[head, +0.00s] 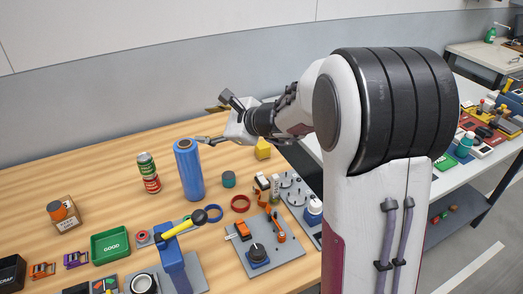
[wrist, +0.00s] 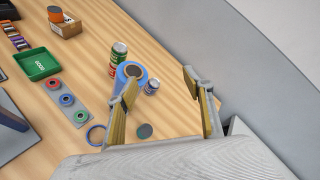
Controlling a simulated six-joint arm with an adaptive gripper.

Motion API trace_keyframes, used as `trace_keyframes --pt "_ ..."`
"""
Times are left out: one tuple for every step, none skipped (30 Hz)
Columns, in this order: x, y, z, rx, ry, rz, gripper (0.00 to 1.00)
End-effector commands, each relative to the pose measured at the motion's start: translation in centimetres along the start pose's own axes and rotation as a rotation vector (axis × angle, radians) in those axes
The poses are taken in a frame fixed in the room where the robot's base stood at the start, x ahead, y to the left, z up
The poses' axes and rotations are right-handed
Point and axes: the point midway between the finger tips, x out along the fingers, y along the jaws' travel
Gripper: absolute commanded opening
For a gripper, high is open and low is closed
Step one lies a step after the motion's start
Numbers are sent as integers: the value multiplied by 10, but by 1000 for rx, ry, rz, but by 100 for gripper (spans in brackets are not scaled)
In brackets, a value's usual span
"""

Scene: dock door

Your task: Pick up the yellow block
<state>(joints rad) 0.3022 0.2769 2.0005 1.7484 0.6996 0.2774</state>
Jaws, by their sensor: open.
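The yellow block (head: 263,148) sits on the wooden table near its back right edge, just below my wrist in the head view, partly covered by my arm. I cannot make it out in the wrist view.
The blue cylinder (wrist: 127,70) is near one finger in the wrist view. Stacked cans (head: 149,172), a teal cylinder (head: 228,179), a green bin (head: 110,245) and a blue stand (head: 172,258) occupy the table. A wall (head: 120,95) runs behind it.

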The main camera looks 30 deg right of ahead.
Motion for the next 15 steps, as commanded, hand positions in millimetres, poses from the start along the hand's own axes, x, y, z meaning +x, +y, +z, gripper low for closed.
trace_keyframes --pt "7 -9 -15 59 10 -25 51" --pt "10 -14 -23 94 15 -42 51" --pt "15 -21 -33 139 22 -65 51" --pt "18 -26 -42 173 27 -81 51" --pt "21 -31 -49 206 31 -98 51" --pt "25 -37 -61 251 37 -121 51" --pt "27 -42 -70 286 42 -138 51" --pt "30 -47 -79 320 47 -156 51" --pt "33 -52 -91 365 54 -179 51" --pt "35 -56 -101 398 60 -197 51" --pt "37 -60 -111 432 65 -215 51" --pt "40 -64 -124 476 72 -238 51" --pt "41 -68 -134 510 77 -257 51" --pt "43 -71 -145 545 83 -275 51" --pt "45 -75 -159 588 90 -300 51"
